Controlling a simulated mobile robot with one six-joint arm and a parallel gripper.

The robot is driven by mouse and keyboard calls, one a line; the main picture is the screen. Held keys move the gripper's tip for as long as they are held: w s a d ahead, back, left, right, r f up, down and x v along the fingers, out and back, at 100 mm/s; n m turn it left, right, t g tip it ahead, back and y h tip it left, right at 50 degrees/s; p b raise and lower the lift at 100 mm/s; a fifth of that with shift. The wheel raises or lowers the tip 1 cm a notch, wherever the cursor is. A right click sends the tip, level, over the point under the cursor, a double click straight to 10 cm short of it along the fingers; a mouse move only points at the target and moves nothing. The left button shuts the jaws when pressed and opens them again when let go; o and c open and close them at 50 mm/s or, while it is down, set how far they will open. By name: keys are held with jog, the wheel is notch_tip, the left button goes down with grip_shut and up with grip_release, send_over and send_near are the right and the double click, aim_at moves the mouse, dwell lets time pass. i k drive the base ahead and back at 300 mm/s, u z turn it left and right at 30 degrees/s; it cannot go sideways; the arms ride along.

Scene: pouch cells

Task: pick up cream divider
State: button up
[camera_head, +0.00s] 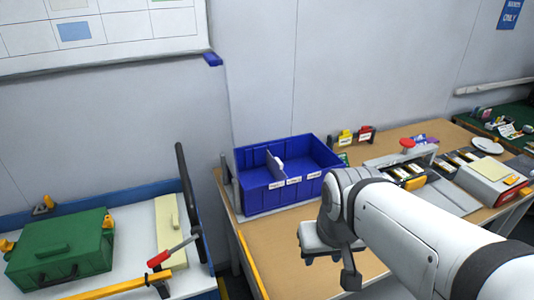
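A pale whitish divider (274,165) stands upright inside the blue bin (262,205), towards its left part. A long cream-coloured flat piece (168,228) lies on the left bench, beside the green case; I cannot tell from this view which of the two is the cream divider. My gripper (330,265) is at the end of my white arm, to the right of the blue bin and nearer to the camera, above the wooden table. It is apart from both pale pieces. Its fingers are small and partly hidden, so their opening does not show clearly.
The left bench holds a green case (62,250), a red-handled tool (160,258) and a yellow bar (115,288). Behind my arm, the wooden table (290,226) carries a grey fixture (405,172) and a white-and-red box (490,182). A gap separates the two benches.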

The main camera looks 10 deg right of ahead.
aim_at(275, 165)
jog(key=u, duration=0.15)
jog(key=k, duration=0.45)
jog(key=z, duration=2.65)
jog(key=k, duration=1.15)
jog(key=u, duration=2.25)
jog(key=i, duration=1)
jog(key=u, duration=0.05)
